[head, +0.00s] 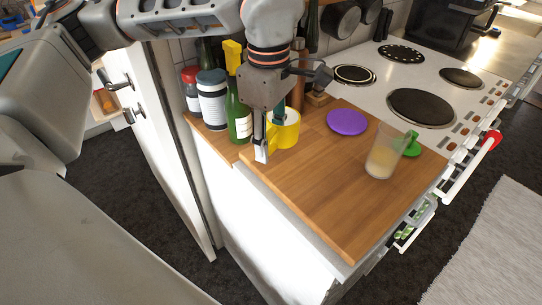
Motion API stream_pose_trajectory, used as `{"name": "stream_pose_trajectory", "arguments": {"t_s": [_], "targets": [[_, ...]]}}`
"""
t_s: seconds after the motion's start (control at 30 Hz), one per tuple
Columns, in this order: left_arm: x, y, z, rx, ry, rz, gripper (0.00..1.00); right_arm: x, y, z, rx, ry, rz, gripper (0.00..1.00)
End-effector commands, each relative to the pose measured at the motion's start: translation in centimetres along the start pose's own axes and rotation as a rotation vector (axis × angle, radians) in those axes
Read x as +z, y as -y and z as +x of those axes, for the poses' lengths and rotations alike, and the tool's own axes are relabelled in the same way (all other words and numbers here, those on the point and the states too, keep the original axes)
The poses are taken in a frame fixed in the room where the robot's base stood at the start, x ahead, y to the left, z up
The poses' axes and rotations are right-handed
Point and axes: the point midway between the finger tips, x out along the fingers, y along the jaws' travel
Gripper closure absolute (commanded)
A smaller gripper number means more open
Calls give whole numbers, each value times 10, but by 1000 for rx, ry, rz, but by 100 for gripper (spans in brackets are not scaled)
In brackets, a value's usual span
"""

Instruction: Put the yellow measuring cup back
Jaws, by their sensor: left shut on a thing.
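The yellow measuring cup (285,130) is at the left end of the wooden worktop in the head view. My left gripper (264,147) points down at it from above and is shut on its near left side. The gripper's fingers hide part of the cup. I cannot tell whether the cup touches the worktop. My right gripper does not show.
A green bottle (238,118) and jars (212,98) stand close to the left of the gripper. A purple disc (347,122), a glass (383,155) and a green item (410,144) are to the right. The front middle of the worktop (330,200) is clear. The hob (420,75) lies behind.

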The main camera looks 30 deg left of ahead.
Motion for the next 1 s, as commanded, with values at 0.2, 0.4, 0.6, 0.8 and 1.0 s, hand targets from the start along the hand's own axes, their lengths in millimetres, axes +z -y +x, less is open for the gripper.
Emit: {"name": "stream_pose_trajectory", "arguments": {"t_s": [0.2,0.4,0.6,0.8,1.0], "targets": [[0,1,16,-1,0,-1,94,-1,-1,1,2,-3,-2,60],[0,1,44,-1,0,1,94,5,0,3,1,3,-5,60],[0,1,45,2,0,0,94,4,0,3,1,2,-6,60],[0,1,48,0,0,0,61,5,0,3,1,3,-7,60],[0,1,47,1,0,0,47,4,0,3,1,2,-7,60]]}}
